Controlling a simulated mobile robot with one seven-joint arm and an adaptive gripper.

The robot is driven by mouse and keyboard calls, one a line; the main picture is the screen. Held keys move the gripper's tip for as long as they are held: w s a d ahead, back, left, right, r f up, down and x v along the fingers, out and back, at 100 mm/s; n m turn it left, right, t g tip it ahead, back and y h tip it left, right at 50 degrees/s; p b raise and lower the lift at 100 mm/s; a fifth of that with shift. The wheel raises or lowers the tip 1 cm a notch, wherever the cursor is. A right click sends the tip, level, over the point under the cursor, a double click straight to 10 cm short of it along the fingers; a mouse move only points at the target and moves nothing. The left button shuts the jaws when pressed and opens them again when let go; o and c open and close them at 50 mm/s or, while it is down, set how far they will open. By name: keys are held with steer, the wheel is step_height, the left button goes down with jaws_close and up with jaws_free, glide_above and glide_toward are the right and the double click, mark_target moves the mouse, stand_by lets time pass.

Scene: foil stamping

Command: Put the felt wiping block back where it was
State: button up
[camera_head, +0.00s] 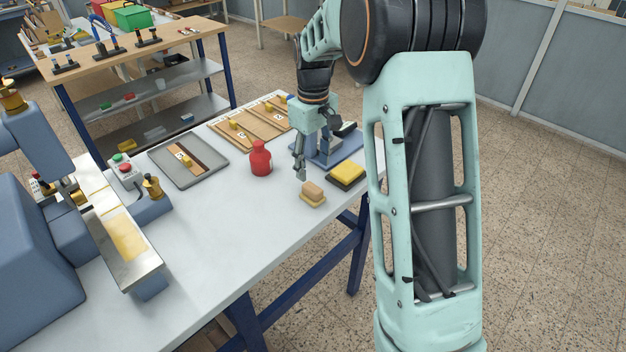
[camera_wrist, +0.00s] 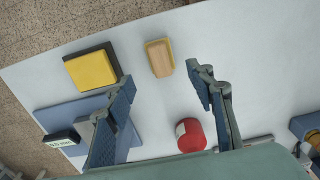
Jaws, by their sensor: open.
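The felt wiping block (camera_head: 313,193), a small tan block with a wood-coloured top and a pale yellow lower part, lies on the grey-white table near its front right edge. In the wrist view the block (camera_wrist: 159,58) lies just beyond the gap between my fingertips, with bare table around it. My gripper (camera_head: 301,172) hangs above the table, behind the block and apart from it. The wrist view shows its two fingers (camera_wrist: 160,80) spread wide with nothing between them.
A yellow pad on a black base (camera_head: 346,174) lies right of the block. A red bottle (camera_head: 260,159) stands to its left. A blue base plate (camera_head: 330,150) is partly hidden behind my gripper. A grey tray (camera_head: 215,167) and stamping press (camera_head: 40,225) are farther left. The front middle is clear.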

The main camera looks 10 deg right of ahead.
steer(key=shift+r, duration=1.65)
